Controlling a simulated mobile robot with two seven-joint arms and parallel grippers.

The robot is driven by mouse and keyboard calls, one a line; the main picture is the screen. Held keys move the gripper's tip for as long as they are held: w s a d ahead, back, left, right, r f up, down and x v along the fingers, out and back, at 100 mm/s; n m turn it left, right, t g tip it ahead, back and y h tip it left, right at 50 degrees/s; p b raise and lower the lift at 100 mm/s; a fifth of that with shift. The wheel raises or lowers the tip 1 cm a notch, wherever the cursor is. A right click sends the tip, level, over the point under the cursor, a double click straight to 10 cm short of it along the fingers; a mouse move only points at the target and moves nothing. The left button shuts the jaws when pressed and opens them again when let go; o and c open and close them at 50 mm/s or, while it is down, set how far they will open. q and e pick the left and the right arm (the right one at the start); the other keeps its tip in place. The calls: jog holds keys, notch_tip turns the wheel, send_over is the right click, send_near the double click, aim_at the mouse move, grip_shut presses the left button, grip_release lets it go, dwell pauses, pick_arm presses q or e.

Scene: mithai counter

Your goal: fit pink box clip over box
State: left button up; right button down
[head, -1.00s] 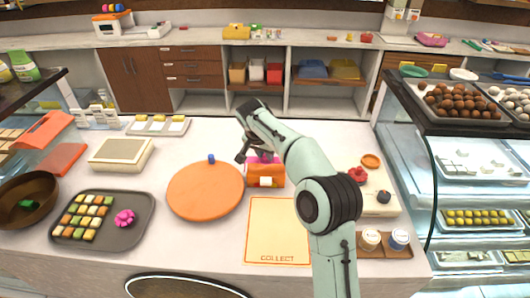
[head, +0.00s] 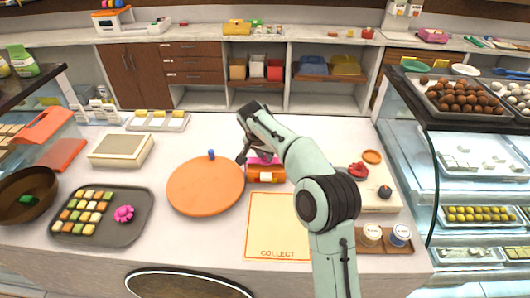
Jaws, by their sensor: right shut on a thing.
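The small orange box (head: 252,175) with a whitish label on its front stands on the white counter, right of the orange round board. The pink clip (head: 264,161) shows as a band at the box's top. My right gripper (head: 248,156) is at the box's back left, shut on the pink clip; its fingertips are partly hidden by the wrist and forearm. I cannot tell whether the clip is fully seated on the box. My left gripper is out of view.
The round orange board (head: 205,187) with a blue knob is close on the left. A "COLLECT" mat (head: 278,225) lies in front, bare. A grey tray (head: 130,233) of sweets is farther left. A cup holder (head: 385,247) and a scale-like base (head: 383,203) stand right of my arm.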

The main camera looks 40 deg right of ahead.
jog(key=shift+s+f, duration=0.1)
jog(key=shift+f, duration=0.6)
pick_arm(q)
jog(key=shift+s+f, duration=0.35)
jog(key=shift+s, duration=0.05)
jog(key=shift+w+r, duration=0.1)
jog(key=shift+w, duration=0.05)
pick_arm(e)
jog(key=shift+r, duration=0.1)
jog(key=c, duration=0.8)
grip_release()
jog(key=shift+c, duration=0.2)
